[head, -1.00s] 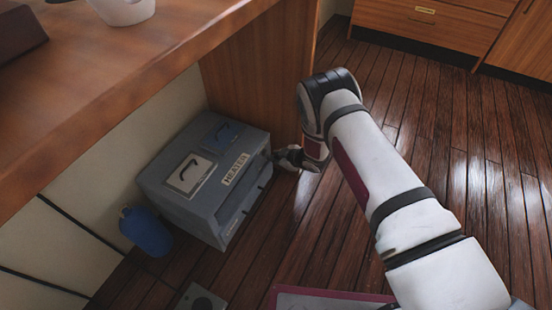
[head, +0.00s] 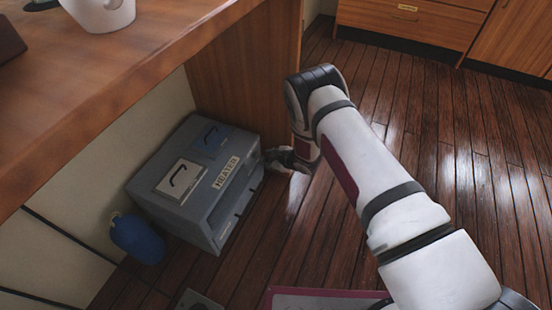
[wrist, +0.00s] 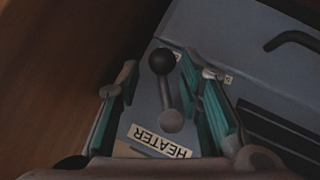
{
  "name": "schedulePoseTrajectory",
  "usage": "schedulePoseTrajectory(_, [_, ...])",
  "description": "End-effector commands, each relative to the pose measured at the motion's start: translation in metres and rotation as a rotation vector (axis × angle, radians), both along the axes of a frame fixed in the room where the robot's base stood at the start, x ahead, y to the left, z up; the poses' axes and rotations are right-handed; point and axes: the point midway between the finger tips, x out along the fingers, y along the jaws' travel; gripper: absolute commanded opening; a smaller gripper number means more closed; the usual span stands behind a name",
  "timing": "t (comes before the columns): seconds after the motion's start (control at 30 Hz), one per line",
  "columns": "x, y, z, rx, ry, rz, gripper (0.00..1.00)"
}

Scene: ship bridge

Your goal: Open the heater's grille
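The heater (head: 205,222) is a grey box under the desk in the head view, with a HEATER label (head: 226,172). Its front has dark openings; I cannot tell clearly whether the grille is shut. On top are a white plate (head: 167,191) and a blue plate, each with a black handle. My gripper (head: 284,158) is at the heater's far right end. In the wrist view my gripper (wrist: 160,68) is open, its teal-padded fingers either side of a lever with a black knob (wrist: 162,61). The label (wrist: 160,140) shows upside down below it. I cannot tell whether the fingers touch the lever.
The desk (head: 130,85) overhangs the heater, and its wooden side panel (head: 245,75) stands close behind. A blue rounded object (head: 138,238) lies left of the heater. A white mug (head: 100,14) is on the desk. The floor (head: 440,150) to the right is clear.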

Motion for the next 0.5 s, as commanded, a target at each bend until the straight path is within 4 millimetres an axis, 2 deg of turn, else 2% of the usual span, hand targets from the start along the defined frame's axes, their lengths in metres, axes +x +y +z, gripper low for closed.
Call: schedulePoseTrajectory(0.5, [-0.047, -0.053, 0.060, 0.000, 0.000, -0.003, 0.34])
